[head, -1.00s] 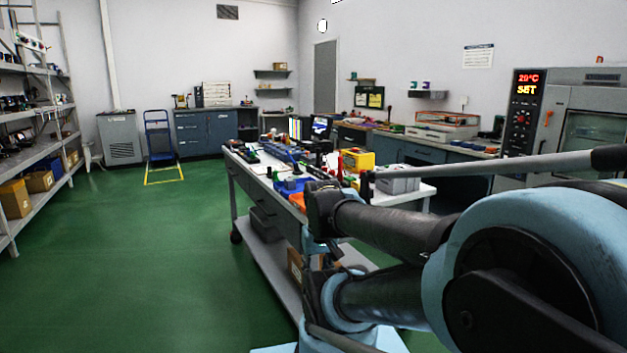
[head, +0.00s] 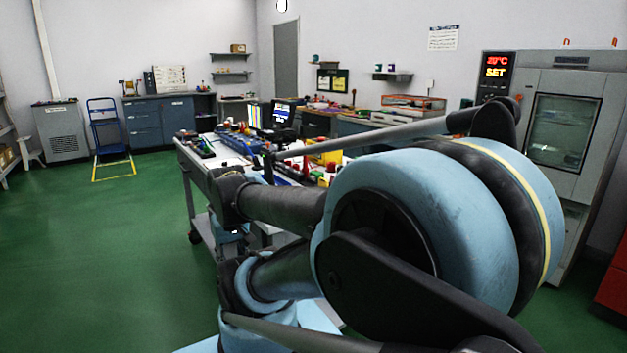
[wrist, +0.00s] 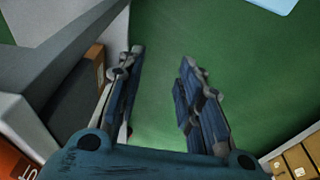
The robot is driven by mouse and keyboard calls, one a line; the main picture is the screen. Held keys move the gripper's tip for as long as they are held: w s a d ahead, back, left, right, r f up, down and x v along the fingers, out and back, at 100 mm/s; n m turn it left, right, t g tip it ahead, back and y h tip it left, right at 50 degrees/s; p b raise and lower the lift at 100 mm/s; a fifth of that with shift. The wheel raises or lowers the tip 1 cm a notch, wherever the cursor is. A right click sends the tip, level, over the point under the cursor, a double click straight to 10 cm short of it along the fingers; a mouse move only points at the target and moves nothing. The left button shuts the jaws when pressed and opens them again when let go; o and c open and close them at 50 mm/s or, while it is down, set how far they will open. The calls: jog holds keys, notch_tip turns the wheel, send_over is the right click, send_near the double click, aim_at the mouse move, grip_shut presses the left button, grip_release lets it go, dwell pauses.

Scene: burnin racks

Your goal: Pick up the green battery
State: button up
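I cannot make out the green battery in either view; the small items on the cart are too small and partly hidden behind my arm. The white-topped cart (head: 212,163) stands left of centre in the head view, with several small coloured items on it. In the wrist view my gripper (wrist: 162,57) has its two fingers apart, with only green floor showing between them. It is empty. My gripper is not clearly visible in the head view.
A yellow box (head: 325,146) stands on the cart. A blue hand truck (head: 107,128) and blue cabinets (head: 160,122) are at the back. A test chamber (head: 563,130) stands at the right. The wrist view shows cardboard boxes (wrist: 297,163). Green floor (head: 90,250) is open at left.

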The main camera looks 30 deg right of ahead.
jog(key=o, duration=0.4)
jog(key=shift+s+r, duration=0.15)
jog(key=shift+o, duration=0.6)
jog(key=w+d+r, duration=0.5)
jog(key=w+r, duration=0.3)
jog(key=r, duration=0.4)
jog(key=shift+d, duration=0.35)
jog(key=w+d+r, duration=0.6)
jog(key=d+r, duration=0.1)
jog(key=d, duration=0.4)
jog(key=w+d+r, duration=0.7)
jog(key=d, duration=0.5)
jog(key=d+r, duration=0.2)
jog(key=d, duration=1)
jog(key=shift+n+g, duration=0.4)
jog(key=f, duration=0.3)
jog(key=w+f, duration=0.1)
jog(key=f, duration=0.6)
jog(key=shift+w+f, duration=0.35)
jog(key=shift+a+f, duration=0.2)
jog(key=shift+f, duration=2.65)
